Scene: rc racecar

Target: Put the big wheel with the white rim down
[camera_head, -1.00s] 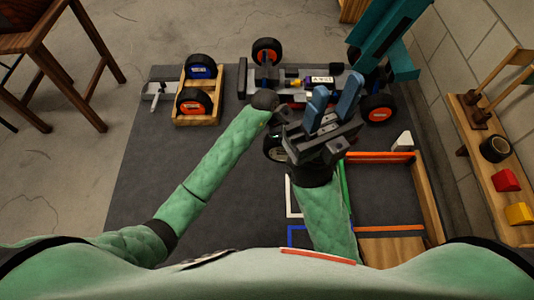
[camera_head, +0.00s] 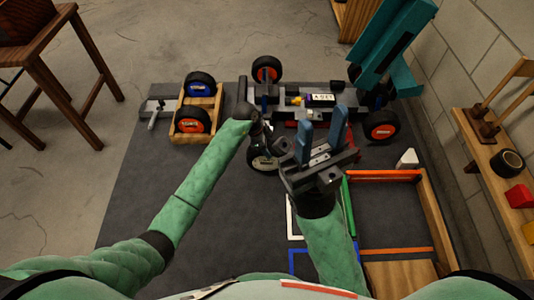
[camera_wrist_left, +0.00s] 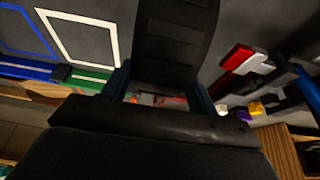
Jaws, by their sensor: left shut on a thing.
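The big wheel with the white rim (camera_head: 263,164) hangs below my left gripper (camera_head: 262,140), in front of the car. Its black tyre (camera_wrist_left: 176,38) fills the upper middle of the left wrist view, between the fingers of my left gripper (camera_wrist_left: 165,85). That gripper is shut on the wheel. My right gripper (camera_head: 321,136) is just right of the wheel, with its two blue fingers apart and nothing visible between them. A white outlined square (camera_head: 290,220) on the dark mat is partly hidden by my right arm; it also shows in the left wrist view (camera_wrist_left: 115,38).
The car (camera_head: 287,97) stands behind the grippers, with orange-rimmed wheels. A wooden tray (camera_head: 198,109) with two wheels is at left. A wooden-edged box (camera_head: 432,212) lies at right, beside a shelf (camera_head: 485,150). The mat (camera_head: 150,190) is bare at left.

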